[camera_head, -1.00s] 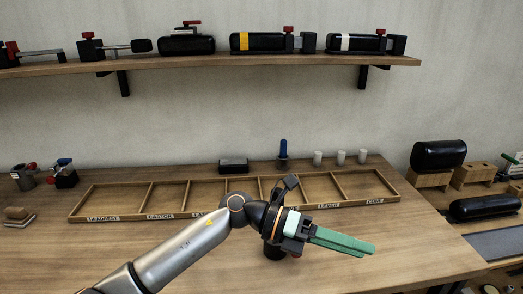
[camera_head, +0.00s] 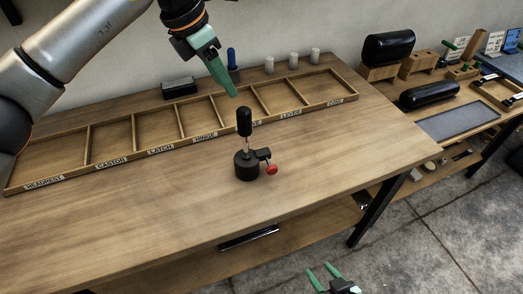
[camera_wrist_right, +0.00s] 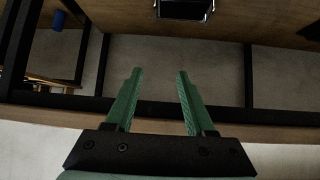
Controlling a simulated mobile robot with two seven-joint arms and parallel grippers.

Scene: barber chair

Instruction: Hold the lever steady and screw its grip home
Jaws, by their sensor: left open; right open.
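The lever stands upright on the table, with a black grip (camera_head: 245,122) on top of a short shiny shaft (camera_head: 246,146). Its round black base (camera_head: 245,168) has a side clamp with a red knob (camera_head: 271,169). The grip sits over the shaft, with bare shaft showing below it. My left gripper (camera_head: 233,93) is above and behind the lever, pointing down, open and apart from it; its green fingers overlap in this view. My right gripper (camera_head: 319,267) is low in front of the table, open and empty. The right wrist view shows its two spread fingers (camera_wrist_right: 160,72).
A wooden tray (camera_head: 120,163) with labelled, empty compartments lies behind the lever. A blue-topped peg (camera_head: 232,58), several white cylinders and a black box (camera_head: 180,87) stand behind it. A side bench at right holds black cushions (camera_head: 388,47). The table front is clear.

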